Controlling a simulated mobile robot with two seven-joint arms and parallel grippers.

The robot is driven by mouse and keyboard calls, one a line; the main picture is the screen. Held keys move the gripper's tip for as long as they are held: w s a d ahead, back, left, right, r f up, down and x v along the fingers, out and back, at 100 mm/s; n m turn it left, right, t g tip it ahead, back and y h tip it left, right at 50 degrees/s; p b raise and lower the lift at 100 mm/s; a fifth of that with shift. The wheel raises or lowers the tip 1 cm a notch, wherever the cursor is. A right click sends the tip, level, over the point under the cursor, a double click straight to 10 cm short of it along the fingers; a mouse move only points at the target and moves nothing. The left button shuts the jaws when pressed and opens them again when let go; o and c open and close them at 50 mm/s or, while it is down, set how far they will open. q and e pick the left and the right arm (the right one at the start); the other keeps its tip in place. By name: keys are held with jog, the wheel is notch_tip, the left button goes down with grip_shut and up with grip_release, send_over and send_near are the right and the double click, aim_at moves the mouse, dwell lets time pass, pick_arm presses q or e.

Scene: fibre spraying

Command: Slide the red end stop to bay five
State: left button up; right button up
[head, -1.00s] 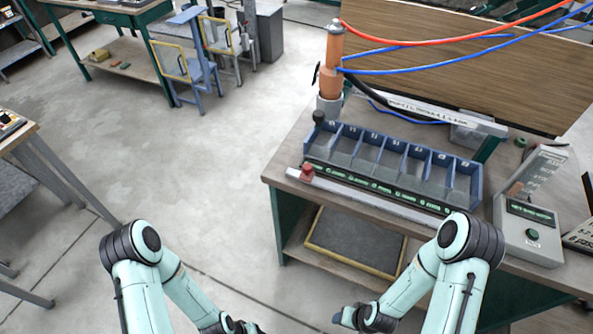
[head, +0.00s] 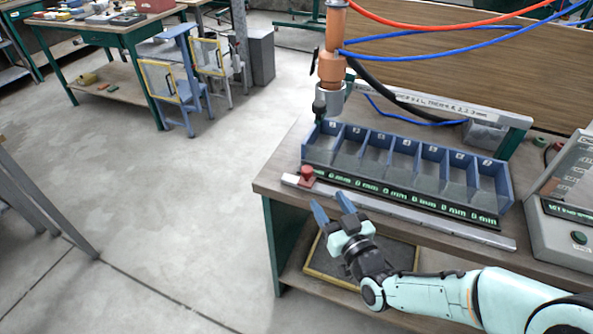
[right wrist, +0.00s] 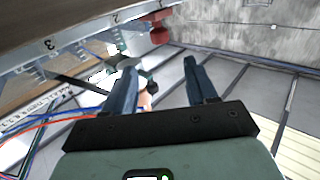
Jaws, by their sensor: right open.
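The red end stop (head: 307,174) sits at the left end of a pale metal rail (head: 420,215) along the bench's front edge. The rail runs in front of a blue bin rack (head: 418,157) with several numbered bays. The stop is in front of the leftmost bay. My right gripper (head: 332,205) is open and empty, just in front of the bench edge, below and slightly right of the stop, not touching it. In the right wrist view the red stop (right wrist: 157,28) shows beyond the open fingers (right wrist: 160,78). My left gripper is out of view.
An orange spray tool (head: 332,60) with hoses stands behind the rack's left end. A grey control box (head: 565,235) is on the bench at right. A lower shelf with a yellow-edged dark mat (head: 400,255) lies under the bench. The floor at left is open.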

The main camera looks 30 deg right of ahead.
aim_at(310, 173)
jog(key=w, duration=0.8)
jog(key=w+d, duration=0.1)
jog(key=w, duration=0.3)
jog(key=shift+w, duration=0.35)
grip_shut()
